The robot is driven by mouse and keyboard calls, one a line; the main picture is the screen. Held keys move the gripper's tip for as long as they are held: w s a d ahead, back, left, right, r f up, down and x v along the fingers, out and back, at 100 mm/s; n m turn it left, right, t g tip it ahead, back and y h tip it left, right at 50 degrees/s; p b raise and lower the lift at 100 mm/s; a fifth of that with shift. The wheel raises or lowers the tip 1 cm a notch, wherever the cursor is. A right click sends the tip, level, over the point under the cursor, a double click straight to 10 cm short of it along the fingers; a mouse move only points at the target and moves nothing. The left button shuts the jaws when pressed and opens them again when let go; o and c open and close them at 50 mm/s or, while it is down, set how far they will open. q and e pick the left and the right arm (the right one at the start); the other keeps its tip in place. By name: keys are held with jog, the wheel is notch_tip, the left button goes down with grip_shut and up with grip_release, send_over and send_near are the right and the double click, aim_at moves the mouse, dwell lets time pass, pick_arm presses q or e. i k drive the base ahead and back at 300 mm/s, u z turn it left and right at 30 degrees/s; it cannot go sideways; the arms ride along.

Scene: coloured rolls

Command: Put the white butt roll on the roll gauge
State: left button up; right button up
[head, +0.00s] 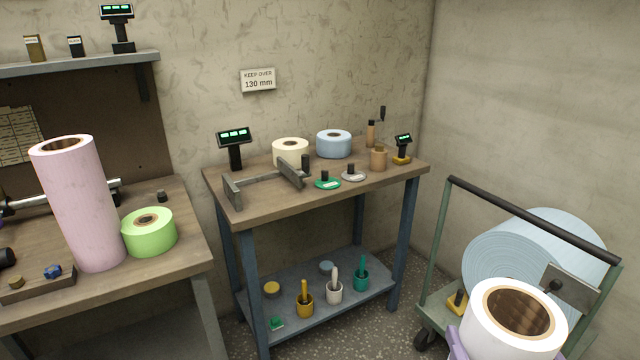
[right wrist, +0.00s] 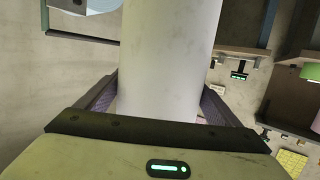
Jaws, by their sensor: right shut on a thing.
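The white butt roll (head: 516,322) has a brown cardboard core and is at the lower right of the head view, in front of the trolley. My right gripper (right wrist: 156,100) is shut on it, with one purple finger on each side of the white roll (right wrist: 168,55) in the right wrist view. A grey metal frame with two upright end plates, apparently the roll gauge (head: 266,181), stands on the small table, at the left front of its top. It holds no roll and is well apart from the white roll. My left gripper is in neither view.
Cream (head: 290,150) and blue (head: 334,144) rolls stand behind the gauge on the small table (head: 243,212). Green and grey discs lie to its right. A tall pink roll (head: 80,205) and green roll (head: 149,232) stand on the left bench. The trolley (head: 446,225) carries a large blue roll.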

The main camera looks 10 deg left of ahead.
aim_at(257, 195)
jog(key=u, duration=0.75)
jog(key=i, duration=0.7)
jog(key=u, duration=0.65)
